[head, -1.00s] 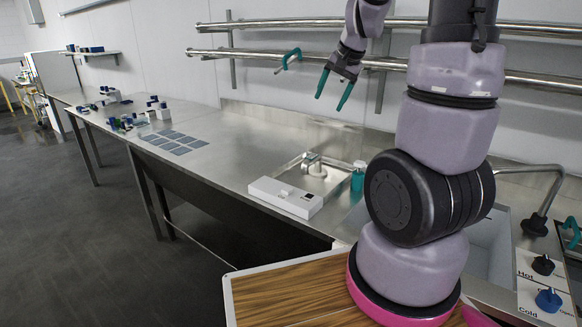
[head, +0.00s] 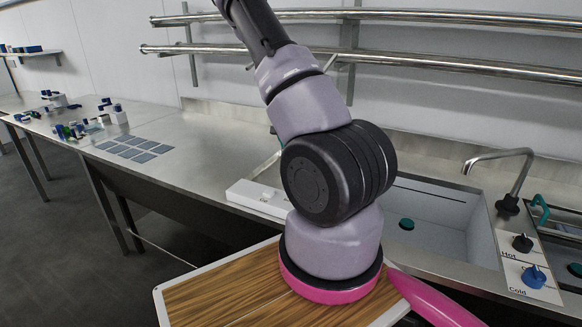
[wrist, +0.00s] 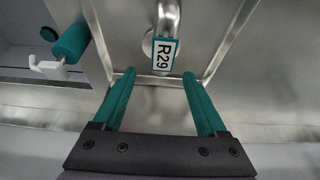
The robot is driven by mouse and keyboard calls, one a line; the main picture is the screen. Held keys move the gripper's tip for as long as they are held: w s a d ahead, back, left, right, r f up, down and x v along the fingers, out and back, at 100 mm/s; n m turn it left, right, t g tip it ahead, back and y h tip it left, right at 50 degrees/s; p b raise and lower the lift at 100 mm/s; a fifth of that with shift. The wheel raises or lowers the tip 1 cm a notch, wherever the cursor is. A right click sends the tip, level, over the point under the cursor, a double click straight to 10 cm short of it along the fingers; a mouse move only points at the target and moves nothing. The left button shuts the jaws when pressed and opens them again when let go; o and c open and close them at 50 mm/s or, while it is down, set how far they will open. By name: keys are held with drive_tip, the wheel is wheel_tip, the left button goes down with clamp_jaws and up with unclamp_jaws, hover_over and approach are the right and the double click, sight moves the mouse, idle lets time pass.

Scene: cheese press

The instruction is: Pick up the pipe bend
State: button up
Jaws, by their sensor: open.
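The pipe bend (wrist: 170,18) is a silvery metal pipe piece at the top centre of the wrist view. A tag reading R29 (wrist: 163,55) with a teal border shows at its near end. It lies within a shallow steel tray (wrist: 225,45). My gripper (wrist: 159,76) has its two teal fingers spread apart with nothing between them. The tag and pipe bend show just beyond the fingertips, roughly centred between them. I cannot tell the height above the tray. In the head view my arm hides the pipe bend and most of the gripper.
A white box (head: 258,198) is at the counter's front edge. Metal rails (head: 430,60) run along the wall. Dark square plates (head: 130,148) lie farther left.

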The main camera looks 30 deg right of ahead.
drive_tip(key=x, duration=0.7)
drive_tip(key=shift+w+a+f, duration=0.1)
drive_tip(key=shift+w, duration=0.05)
clamp_jaws()
idle(1.2)
